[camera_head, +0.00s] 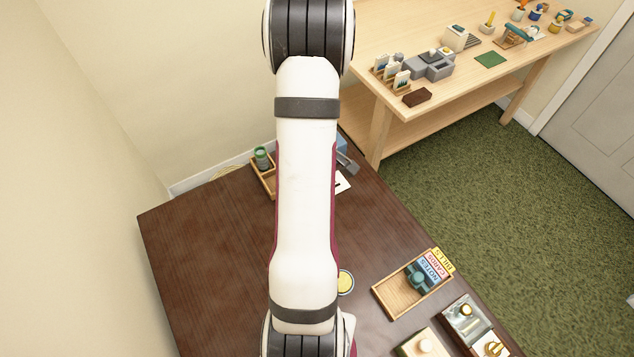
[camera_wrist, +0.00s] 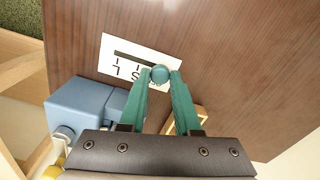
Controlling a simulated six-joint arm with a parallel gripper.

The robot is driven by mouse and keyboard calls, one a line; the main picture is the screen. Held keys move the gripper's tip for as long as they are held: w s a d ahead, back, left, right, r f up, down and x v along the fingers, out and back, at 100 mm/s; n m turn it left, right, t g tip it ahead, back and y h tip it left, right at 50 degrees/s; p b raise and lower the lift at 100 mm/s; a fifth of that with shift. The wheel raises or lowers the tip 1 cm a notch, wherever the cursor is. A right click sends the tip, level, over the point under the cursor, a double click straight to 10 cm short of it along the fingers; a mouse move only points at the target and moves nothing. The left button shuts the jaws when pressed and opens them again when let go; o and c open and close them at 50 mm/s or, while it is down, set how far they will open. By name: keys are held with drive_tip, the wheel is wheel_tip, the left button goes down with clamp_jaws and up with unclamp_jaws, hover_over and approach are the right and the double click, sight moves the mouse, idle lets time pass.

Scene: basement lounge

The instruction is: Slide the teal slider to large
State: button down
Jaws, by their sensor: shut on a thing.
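The teal slider knob (camera_wrist: 159,74) sits at the right end of the visible dark slot in a white plate (camera_wrist: 112,43) in the wrist view. The slot runs from the knob toward the upper left. Small letters and marks beside the slot appear turned around, and the fingers partly cover them. My gripper (camera_wrist: 160,77) has its two teal fingers closed on the knob from both sides. In the head view only a corner of the white plate (camera_head: 343,184) shows. My arm hides the knob and gripper there.
A blue box-like device (camera_wrist: 80,105) stands close left of my fingers in the wrist view. A wooden tray (camera_head: 264,178) with a green cup (camera_head: 262,158) is left of my arm in the head view. Another wooden tray (camera_head: 380,293) lies lower right. The table's left part is clear.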

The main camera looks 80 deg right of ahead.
idle(0.4)
drive_tip(key=s+d, duration=0.4)
drive_tip(key=shift+s+d, duration=0.3)
drive_tip(key=shift+d, duration=0.05)
drive_tip(key=c, duration=0.6)
unclamp_jaws()
wheel_tip(320, 180, up, 16)
drive_tip(key=shift+f, duration=0.1)
drive_tip(key=shift+a, duration=0.1)
